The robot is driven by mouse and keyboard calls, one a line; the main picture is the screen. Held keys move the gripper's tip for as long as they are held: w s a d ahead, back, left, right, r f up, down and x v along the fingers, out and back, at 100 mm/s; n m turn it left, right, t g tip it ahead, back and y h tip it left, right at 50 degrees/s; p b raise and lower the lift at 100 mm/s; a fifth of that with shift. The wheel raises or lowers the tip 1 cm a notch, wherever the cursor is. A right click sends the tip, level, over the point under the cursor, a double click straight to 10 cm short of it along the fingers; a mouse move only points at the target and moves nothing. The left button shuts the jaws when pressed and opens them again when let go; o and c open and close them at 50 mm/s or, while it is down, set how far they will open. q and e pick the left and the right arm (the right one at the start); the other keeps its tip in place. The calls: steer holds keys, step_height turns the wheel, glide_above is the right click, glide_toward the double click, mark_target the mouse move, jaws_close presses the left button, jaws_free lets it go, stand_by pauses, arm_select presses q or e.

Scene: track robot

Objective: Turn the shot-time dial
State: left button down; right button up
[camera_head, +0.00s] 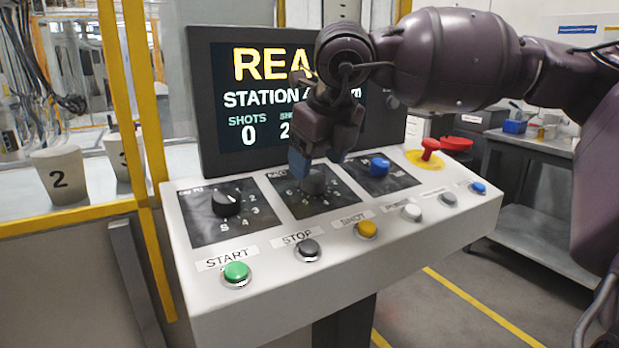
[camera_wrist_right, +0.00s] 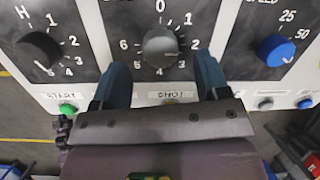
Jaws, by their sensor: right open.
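The middle dial is a grey knob (camera_head: 313,180) on a dark square plate of the sloped console, below the screen. I take it as the shot-time dial; its label is partly hidden. My right gripper (camera_head: 318,160) is open above the dial. In the wrist view its two blue fingers (camera_wrist_right: 161,72) stand apart on either side of the knob, with gaps; I cannot tell their height over the plate. My left gripper is not in view.
A black dial (camera_head: 227,204) is left and a blue dial (camera_head: 380,166) right of the middle one. Several push buttons line the front edge, including a green START button (camera_head: 236,272). A red emergency knob (camera_head: 430,148) stands at the right. The screen (camera_head: 245,125) rises close behind.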

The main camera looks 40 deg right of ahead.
mark_target(313, 175)
steer(key=shift+x, duration=0.9)
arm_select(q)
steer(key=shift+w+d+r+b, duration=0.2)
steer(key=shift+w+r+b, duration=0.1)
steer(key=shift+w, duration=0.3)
arm_select(e)
steer(key=shift+w+d+f, duration=0.1)
steer(key=shift+w+f, duration=0.2)
steer(key=shift+f, duration=0.35)
steer(key=shift+c, duration=0.3)
steer(key=c, duration=0.9)
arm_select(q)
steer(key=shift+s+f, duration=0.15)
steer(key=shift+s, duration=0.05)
arm_select(e)
steer(key=shift+o, duration=0.2)
